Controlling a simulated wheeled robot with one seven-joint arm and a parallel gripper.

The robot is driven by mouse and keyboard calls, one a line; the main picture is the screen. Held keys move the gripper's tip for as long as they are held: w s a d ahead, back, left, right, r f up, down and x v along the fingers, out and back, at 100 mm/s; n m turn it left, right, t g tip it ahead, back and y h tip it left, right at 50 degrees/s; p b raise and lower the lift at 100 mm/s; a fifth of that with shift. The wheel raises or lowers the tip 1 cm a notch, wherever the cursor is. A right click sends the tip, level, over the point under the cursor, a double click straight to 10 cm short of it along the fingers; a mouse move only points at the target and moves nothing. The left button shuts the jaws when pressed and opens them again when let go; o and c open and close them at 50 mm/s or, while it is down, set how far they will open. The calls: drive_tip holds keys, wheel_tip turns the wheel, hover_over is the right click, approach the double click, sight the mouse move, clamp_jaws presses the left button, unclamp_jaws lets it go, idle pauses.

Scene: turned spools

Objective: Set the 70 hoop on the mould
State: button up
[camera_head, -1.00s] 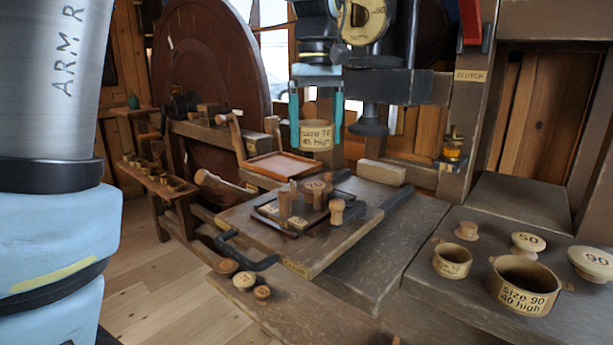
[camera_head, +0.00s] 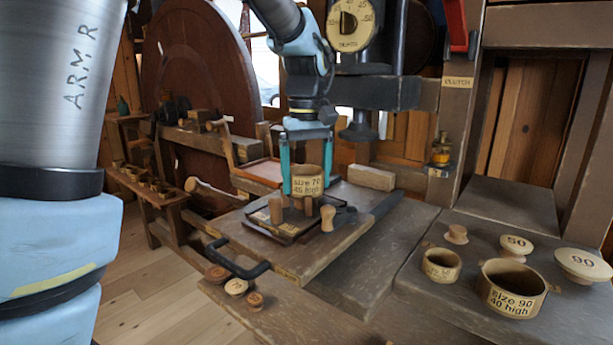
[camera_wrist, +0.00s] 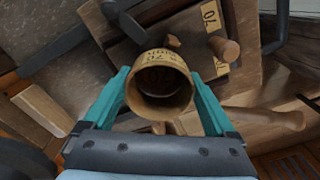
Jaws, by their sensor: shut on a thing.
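My gripper (camera_head: 306,187) is shut on the size 70 hoop (camera_head: 308,183), a pale wooden ring labelled "size 70 45 high". The hoop is upright, with a teal finger on each side of it. In the wrist view the hoop (camera_wrist: 160,84) shows its open bore between the fingers. The mould (camera_head: 290,230) is a dark square plate with wooden pegs, on a sliding wooden board. The hoop is over the mould's rear part, behind the front pegs. It hides the mould's centre, and I cannot tell whether it touches.
The board (camera_head: 310,258) has a black handle (camera_head: 237,262) at its front left. A press ram (camera_head: 359,127) hangs behind and right of my gripper. On the right bench stand the size 90 hoop (camera_head: 513,301), a smaller hoop (camera_head: 442,272) and knobs marked 50 (camera_head: 516,244) and 90 (camera_head: 581,262).

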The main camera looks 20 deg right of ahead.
drive_tip(key=o, duration=1)
drive_tip(key=shift+f, duration=0.1)
wheel_tip(320, 180, up, 13)
drive_tip(key=shift+f, duration=0.2)
idle(0.4)
